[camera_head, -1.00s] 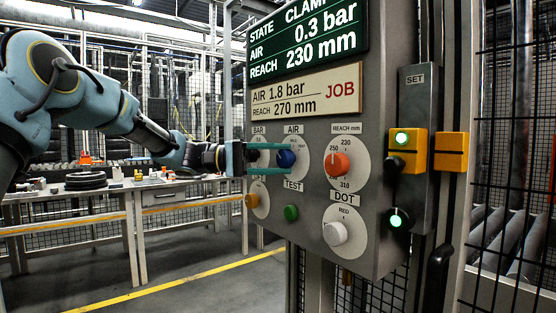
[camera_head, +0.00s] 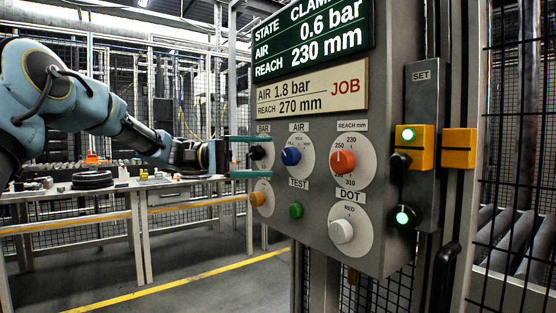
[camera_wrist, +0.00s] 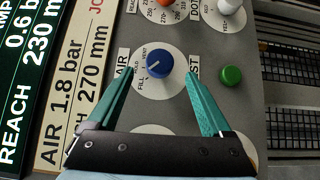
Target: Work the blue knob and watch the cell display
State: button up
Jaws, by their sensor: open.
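The blue knob (camera_head: 291,156) sits on a white AIR dial on the grey panel. In the wrist view the knob (camera_wrist: 159,63) shows beyond and between my fingertips, with its pointer line toward the FILL side. My gripper (camera_head: 250,156) is open and empty, left of the knob and apart from it. My green fingers (camera_wrist: 157,82) are spread wide in the wrist view. The cell display (camera_head: 313,35) reads STATE CLAM (cut off at the frame edge), AIR 0.6 bar, REACH 230 mm. The cream job plate (camera_head: 310,88) reads AIR 1.8 bar, REACH 270 mm.
A SET box (camera_head: 421,90) with lit green lamps is on the right. Tables stand behind.

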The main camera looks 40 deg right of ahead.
jog(key=v, duration=0.5)
jog(key=shift+w+a, duration=0.1)
dwell(0.3)
jog(key=a+f+n+t+y+p, duration=0.65)
jog(key=a+f+t, duration=0.35)
jog(key=a+f, duration=0.65)
jog(key=s+a+f+n+t+y+p, duration=0.1)
jog(key=s+a+t+y+p, duration=0.1)
jog(key=a, duration=1.1)
jog(key=s+a+f+n+t+y+p, duration=0.1)
jog(key=s+a+t+y+p, duration=0.1)
jog(key=a, duration=1.1)
jog(key=shift+s+f+t+y+p, duration=0.3)
jog(key=shift+s+t+y, duration=0.3)
jog(key=shift+y, duration=0.15)
